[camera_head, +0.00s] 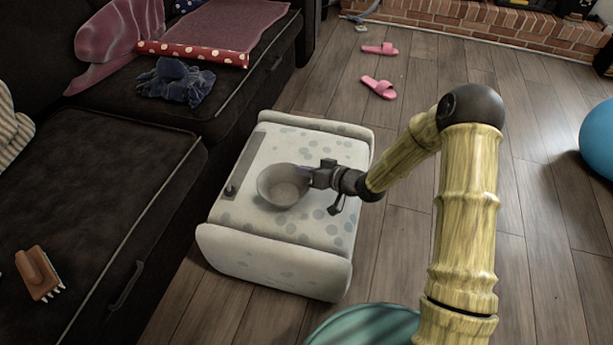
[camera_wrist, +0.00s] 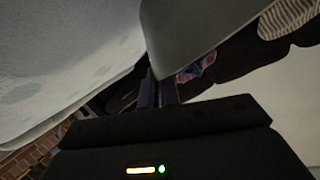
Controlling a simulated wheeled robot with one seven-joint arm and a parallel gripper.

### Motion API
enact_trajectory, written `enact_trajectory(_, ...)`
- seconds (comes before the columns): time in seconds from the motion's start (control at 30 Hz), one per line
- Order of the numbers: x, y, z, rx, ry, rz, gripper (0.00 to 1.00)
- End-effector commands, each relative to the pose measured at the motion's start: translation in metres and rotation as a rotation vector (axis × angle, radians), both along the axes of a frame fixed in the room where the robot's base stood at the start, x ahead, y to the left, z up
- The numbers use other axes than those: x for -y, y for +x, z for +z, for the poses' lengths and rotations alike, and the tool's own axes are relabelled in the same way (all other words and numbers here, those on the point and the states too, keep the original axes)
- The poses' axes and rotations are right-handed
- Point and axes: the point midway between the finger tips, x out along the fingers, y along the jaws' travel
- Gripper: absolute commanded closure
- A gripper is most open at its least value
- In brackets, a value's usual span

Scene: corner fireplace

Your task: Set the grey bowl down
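The grey bowl (camera_head: 284,185) is upright over the top of the white spotted footstool (camera_head: 325,233), near its middle. My gripper (camera_head: 304,172) comes from the right and is shut on the bowl's right rim. In the wrist view the bowl (camera_wrist: 205,28) fills the top middle, with my gripper's fingers (camera_wrist: 158,90) at its edge. The pale footstool surface (camera_wrist: 60,60) lies beside it on the left there. I cannot tell whether the bowl's base touches the footstool. The bowl looks empty.
A dark sofa (camera_head: 90,190) stands left of the footstool, with a brown brush (camera_head: 40,273) and blue cloth (camera_head: 172,82) on it. A dark strip-like object (camera_head: 243,165) lies on the footstool's left side. Pink slippers (camera_head: 379,87) lie on the floor. A blue ball (camera_head: 599,138) is at right.

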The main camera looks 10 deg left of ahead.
Motion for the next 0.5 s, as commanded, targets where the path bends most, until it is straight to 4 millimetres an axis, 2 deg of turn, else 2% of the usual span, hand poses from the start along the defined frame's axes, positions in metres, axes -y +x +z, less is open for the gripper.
enact_trajectory(0.03, 0.0003, 0.0005, -0.0122, 0.000, 0.002, -0.001, 1.00)
enact_trajectory(0.1, 0.0017, 0.0010, -0.0182, 0.000, 0.002, -0.004, 1.00)
enact_trajectory(0.5, 0.0023, 0.0016, -0.0203, 0.000, 0.002, -0.005, 1.00)
